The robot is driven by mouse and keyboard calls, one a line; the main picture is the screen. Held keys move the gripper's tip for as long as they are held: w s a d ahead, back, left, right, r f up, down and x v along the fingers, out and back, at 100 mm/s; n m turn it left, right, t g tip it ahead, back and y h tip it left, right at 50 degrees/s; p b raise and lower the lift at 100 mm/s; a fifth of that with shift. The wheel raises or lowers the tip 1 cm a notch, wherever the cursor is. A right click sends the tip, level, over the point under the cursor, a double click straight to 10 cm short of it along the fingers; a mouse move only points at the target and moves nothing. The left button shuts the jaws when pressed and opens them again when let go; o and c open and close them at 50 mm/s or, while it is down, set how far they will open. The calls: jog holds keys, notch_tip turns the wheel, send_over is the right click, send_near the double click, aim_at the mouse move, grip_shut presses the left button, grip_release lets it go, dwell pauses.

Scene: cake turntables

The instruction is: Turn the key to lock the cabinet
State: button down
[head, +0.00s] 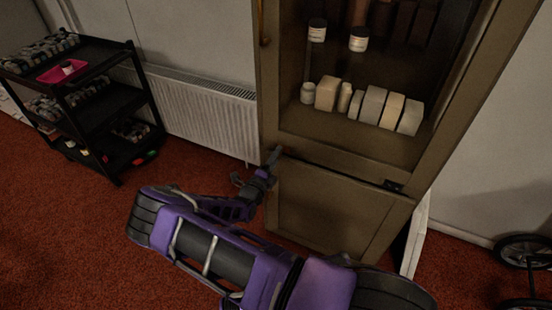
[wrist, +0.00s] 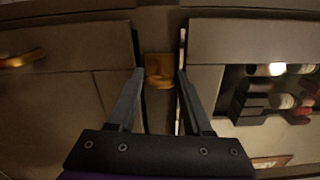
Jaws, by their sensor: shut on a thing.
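The cabinet (head: 335,205) is tall and brown, with an open-fronted or glazed upper part and a closed lower panel. My gripper (head: 274,156) is at its left front edge, near the level where the upper and lower parts meet. In the wrist view my gripper (wrist: 161,73) has its two grey fingers on either side of a small brass piece, the key (wrist: 159,72), and is shut on it. The key's far end and the lock behind it cannot be made out. The key is hidden in the head view.
A brass handle (wrist: 22,59) shows at the left of the wrist view. Jars and pale blocks (head: 373,105) stand on the cabinet shelf. A white radiator (head: 205,110) and a black cart (head: 105,110) stand to the left. Red carpet lies between cart and cabinet.

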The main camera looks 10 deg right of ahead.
jog(key=shift+f+n, duration=0.1)
jog(key=shift+n, duration=0.5)
jog(key=shift+c, duration=1.6)
grip_release()
jog(key=shift+s+a, duration=0.1)
jog(key=p+v, duration=0.1)
jog(key=v, duration=1.6)
jog(key=shift+a, duration=0.1)
